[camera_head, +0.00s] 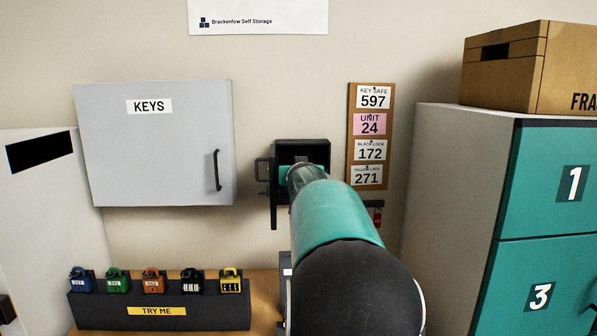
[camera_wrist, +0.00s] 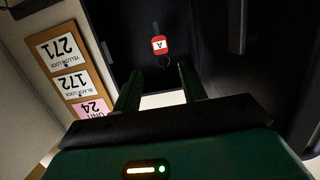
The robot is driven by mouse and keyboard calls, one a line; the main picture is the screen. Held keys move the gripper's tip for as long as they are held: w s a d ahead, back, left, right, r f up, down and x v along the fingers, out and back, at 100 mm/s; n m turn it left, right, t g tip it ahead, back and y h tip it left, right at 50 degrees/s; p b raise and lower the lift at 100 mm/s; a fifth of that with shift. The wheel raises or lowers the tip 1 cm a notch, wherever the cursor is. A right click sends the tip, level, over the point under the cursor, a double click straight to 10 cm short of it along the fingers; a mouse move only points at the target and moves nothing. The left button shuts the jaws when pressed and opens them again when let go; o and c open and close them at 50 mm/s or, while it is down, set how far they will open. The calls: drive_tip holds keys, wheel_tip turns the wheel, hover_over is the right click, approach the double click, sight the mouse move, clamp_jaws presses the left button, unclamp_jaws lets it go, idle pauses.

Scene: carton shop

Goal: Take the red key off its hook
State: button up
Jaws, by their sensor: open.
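The red key shows in the wrist view as a red tag (camera_wrist: 159,44) with a white label marked "A" and a ring at its lower end. It hangs inside the open black key safe (camera_head: 318,149), against a dark back. A thin grey part adjoins the tag; the hook itself is hard to make out. My gripper (camera_wrist: 160,72) is open. Its two green fingers point toward the tag, with the ring near the gap between their tips, and nothing is held. In the head view my arm covers most of the safe's inside, and the key is hidden.
A number board (camera_head: 385,179) hangs right of the safe, with a small red item (camera_head: 377,217) below it. A grey KEYS cabinet (camera_head: 150,165) is on the left wall. Several padlocks sit on a TRY ME stand (camera_head: 95,315). Teal lockers (camera_head: 545,215) stand at right.

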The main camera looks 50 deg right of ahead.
drive_tip(key=x, duration=1)
drive_tip(key=shift+w+f, duration=0.25)
drive_tip(key=shift+f, duration=0.05)
drive_tip(key=shift+d, duration=0.15)
idle(0.3)
drive_tip(key=c, duration=0.7)
drive_tip(key=shift+o, duration=0.2)
drive_tip(key=shift+s+r, duration=0.15)
drive_tip(key=shift+r, duration=0.4)
drive_tip(key=f+v, duration=0.1)
drive_tip(key=v, duration=0.7)
drive_tip(key=shift+s+a+f, duration=0.25)
drive_tip(key=shift+a, duration=0.1)
idle(0.6)
